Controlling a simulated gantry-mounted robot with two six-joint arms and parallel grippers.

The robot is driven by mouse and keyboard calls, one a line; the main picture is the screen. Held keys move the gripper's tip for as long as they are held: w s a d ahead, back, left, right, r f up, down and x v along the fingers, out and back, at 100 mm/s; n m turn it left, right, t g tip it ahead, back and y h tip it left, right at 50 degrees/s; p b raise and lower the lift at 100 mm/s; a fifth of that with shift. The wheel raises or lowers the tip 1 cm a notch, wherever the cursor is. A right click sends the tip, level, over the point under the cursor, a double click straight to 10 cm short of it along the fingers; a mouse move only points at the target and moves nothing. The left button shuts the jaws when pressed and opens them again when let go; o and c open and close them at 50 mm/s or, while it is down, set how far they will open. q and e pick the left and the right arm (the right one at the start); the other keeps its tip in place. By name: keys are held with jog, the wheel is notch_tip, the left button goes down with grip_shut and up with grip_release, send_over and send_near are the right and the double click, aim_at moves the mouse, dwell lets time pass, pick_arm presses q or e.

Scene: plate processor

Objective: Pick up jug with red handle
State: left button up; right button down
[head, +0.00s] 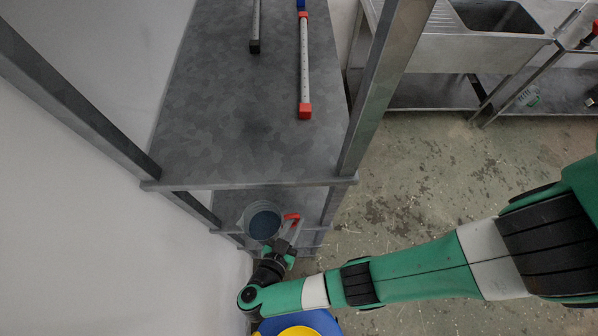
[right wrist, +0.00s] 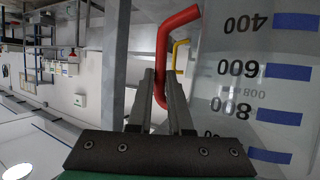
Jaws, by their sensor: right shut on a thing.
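The jug (head: 263,223) with the red handle (head: 292,217) is at the lower shelf of the rack in the head view, seen from above. In the right wrist view, the clear jug (right wrist: 240,85) with grey volume numbers and blue marks fills the right side. Its red handle (right wrist: 163,45) runs down between the fingers of my right gripper (right wrist: 160,95). My right gripper (head: 290,243) is shut on the red handle. I cannot tell whether the jug touches the shelf. My left gripper is not in view.
The upper metal shelf (head: 240,140) holds a tube with red ends (head: 305,70) and a grey bar (head: 255,30). Rack posts (head: 375,90) stand close by. A yellow handle (right wrist: 181,52) shows behind the red one. A steel sink (head: 495,15) stands at upper right; the floor (head: 430,170) between is clear.

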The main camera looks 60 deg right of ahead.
jog(key=shift+a, duration=1.5)
jog(key=shift+s, duration=0.1)
